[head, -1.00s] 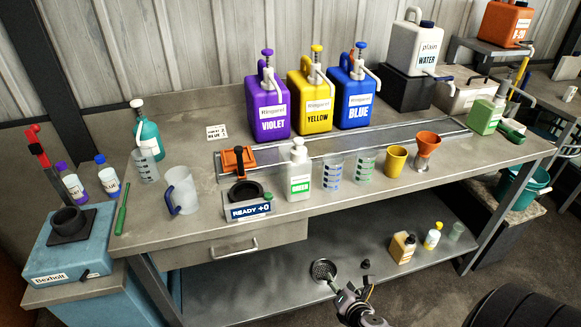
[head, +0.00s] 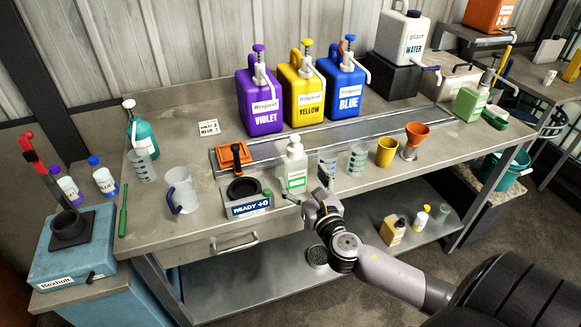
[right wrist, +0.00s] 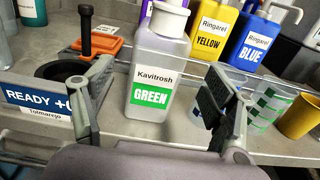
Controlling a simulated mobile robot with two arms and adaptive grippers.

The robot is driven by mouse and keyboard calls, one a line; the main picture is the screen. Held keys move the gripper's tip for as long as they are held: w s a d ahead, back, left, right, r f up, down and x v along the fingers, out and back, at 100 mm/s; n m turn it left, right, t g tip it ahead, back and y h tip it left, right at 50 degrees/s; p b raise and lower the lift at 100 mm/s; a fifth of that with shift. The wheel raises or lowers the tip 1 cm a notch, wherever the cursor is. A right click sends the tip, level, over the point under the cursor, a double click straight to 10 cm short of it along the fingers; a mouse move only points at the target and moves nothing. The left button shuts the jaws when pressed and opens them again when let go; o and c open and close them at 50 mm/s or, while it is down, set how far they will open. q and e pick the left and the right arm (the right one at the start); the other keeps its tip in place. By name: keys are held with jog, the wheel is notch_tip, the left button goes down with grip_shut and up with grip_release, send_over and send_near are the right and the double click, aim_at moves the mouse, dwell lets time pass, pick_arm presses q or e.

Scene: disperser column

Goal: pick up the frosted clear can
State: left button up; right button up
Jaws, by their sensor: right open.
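My right gripper (head: 309,190) is open and empty at the bench's front edge, just in front of the can. In the right wrist view the gripper (right wrist: 155,88) has a finger on each side of the can, with visible gaps. My left gripper is not in view.
The READY unit (head: 248,208) stands close on the left of the can. Banded clear cups (head: 357,160) and a yellow cup (head: 387,153) stand on the right. Violet (head: 261,98), yellow (head: 305,93) and blue (head: 346,90) cans stand behind, past a metal tray (head: 400,127).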

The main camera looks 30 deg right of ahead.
aim_at(298, 170)
jog(key=x, duration=0.3)
jog(key=shift+w, duration=0.25)
jog(key=p+x, duration=0.1)
jog(key=x, duration=0.3)
jog(key=shift+w+r+p, duration=0.2)
jog(key=shift+w+p, duration=0.1)
jog(key=shift+p, duration=0.05)
jog(key=shift+w+d+f, duration=0.1)
jog(key=shift+w, duration=0.35)
jog(key=shift+s, duration=0.1)
jog(key=shift+c, duration=0.5)
jog(key=c, duration=1.2)
